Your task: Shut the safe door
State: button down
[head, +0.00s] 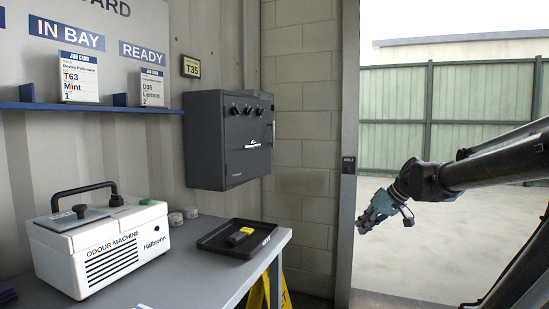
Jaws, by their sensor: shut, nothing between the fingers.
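A dark grey safe (205,140) is fixed to the wall in the middle of the head view. Its front (243,165) carries a row of dark knobs near the top and a small light handle or label lower down. The door looks flush or nearly so; I cannot tell whether a narrow gap is open at its edge. My gripper (366,224) is to the right of the safe and lower, well apart from it, in front of the open doorway. It is shut and empty, pointing down and left.
A grey bench (205,280) stands below the safe, with a white odour machine (110,245) and a black tray (215,240) holding a yellow and black item. A yellow stand (258,294) is beside the bench. The door post (347,200) stands between the safe and my gripper.

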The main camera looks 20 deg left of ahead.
jog(key=w+a+r+n+y, duration=0.45)
jog(key=w+a+r, duration=0.75)
jog(key=w+a, duration=0.35)
jog(key=n+t+y, duration=0.2)
jog(key=n+y, duration=0.1)
jog(key=y, duration=0.3)
send_near(269, 153)
jog(key=x, duration=0.6)
jog(key=shift+w+a+r, duration=0.1)
jog(key=shift+a, duration=0.3)
